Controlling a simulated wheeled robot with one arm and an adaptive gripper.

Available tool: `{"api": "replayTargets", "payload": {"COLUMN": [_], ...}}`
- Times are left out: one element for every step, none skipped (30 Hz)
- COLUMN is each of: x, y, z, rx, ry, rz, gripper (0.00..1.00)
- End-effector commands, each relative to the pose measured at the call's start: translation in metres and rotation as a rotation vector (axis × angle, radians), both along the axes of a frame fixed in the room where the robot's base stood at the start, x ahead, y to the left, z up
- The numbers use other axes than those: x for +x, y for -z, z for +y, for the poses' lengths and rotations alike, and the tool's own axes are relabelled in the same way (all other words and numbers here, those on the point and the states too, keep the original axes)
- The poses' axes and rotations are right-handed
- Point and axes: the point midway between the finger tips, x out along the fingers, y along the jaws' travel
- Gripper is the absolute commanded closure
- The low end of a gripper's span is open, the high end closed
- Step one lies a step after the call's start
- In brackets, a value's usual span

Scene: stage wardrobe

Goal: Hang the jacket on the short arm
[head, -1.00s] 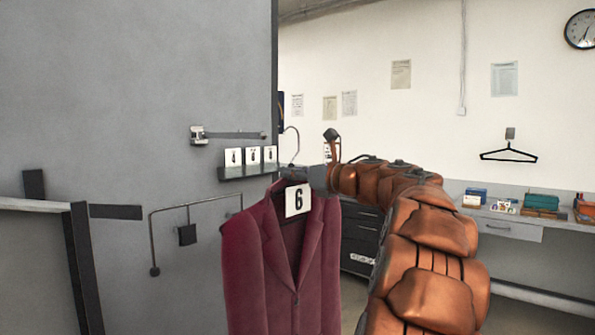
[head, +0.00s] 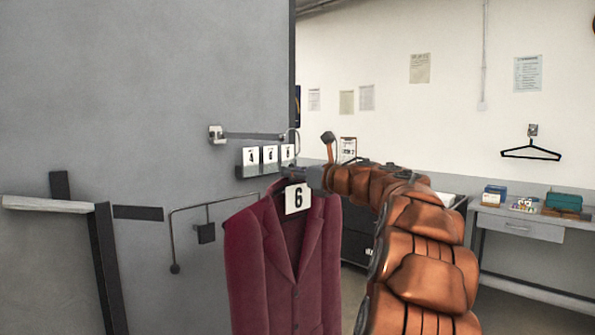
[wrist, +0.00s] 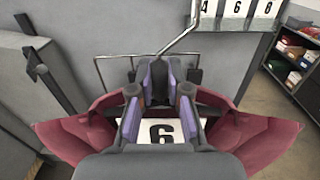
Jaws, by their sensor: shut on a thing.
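The maroon jacket (head: 262,262) hangs upright on a hanger, with a white "6" tag (head: 297,198) at its collar. My gripper (head: 312,178) is shut on the hanger near its neck; the wrist view shows the jaws (wrist: 160,92) with the jacket's shoulders (wrist: 75,138) on both sides. The hanger's wire hook (head: 298,142) rises above the gripper. A thin dark bar (head: 190,209) on a wall bracket (head: 205,233) is left of the jacket, and a straight wall arm (head: 252,135) is higher. I cannot tell which is the short arm. The jacket is apart from the wall bracket.
A small shelf with numbered cards (head: 265,170) is on the grey wall behind the hook. A pale ledge with a dark post (head: 105,262) stands at left. An empty black hanger (head: 531,152) hangs on the far wall above a desk (head: 525,229).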

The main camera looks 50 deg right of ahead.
Motion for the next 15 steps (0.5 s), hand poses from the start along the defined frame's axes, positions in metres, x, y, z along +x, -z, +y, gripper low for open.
{"api": "replayTargets", "payload": {"x": [0.003, 0.005, 0.007, 0.009, 0.011, 0.013, 0.015, 0.017, 0.019, 0.021, 0.023, 0.025, 0.027, 0.029, 0.031], "y": [-0.003, -0.003, -0.003, -0.003, -0.003, -0.003, -0.003, -0.003, -0.003, -0.003, -0.003, -0.003, -0.003, -0.003, -0.003], "z": [0.001, 0.001, 0.001, 0.000, 0.000, 0.000, 0.000, 0.000, 0.000, 0.000, 0.000, -0.001, -0.001, -0.001, -0.001], "rx": [0.000, 0.000, 0.001, 0.001, 0.001, 0.001, 0.001, 0.001, 0.001, 0.001, 0.001, 0.001, 0.001, 0.001, 0.001], "ry": [-0.002, -0.002, -0.002, -0.002, -0.002, -0.002, -0.002, -0.002, -0.002, -0.001, -0.001, 0.000, 0.000, 0.000, 0.000], "rz": [-0.003, -0.003, -0.003, -0.002, -0.002, -0.002, -0.002, -0.002, -0.002, -0.002, -0.001, -0.002, -0.002, -0.002, -0.002], "gripper": [1.00, 1.00, 1.00, 1.00, 1.00, 1.00, 1.00, 1.00, 1.00, 1.00, 1.00, 1.00, 1.00, 1.00, 1.00]}}
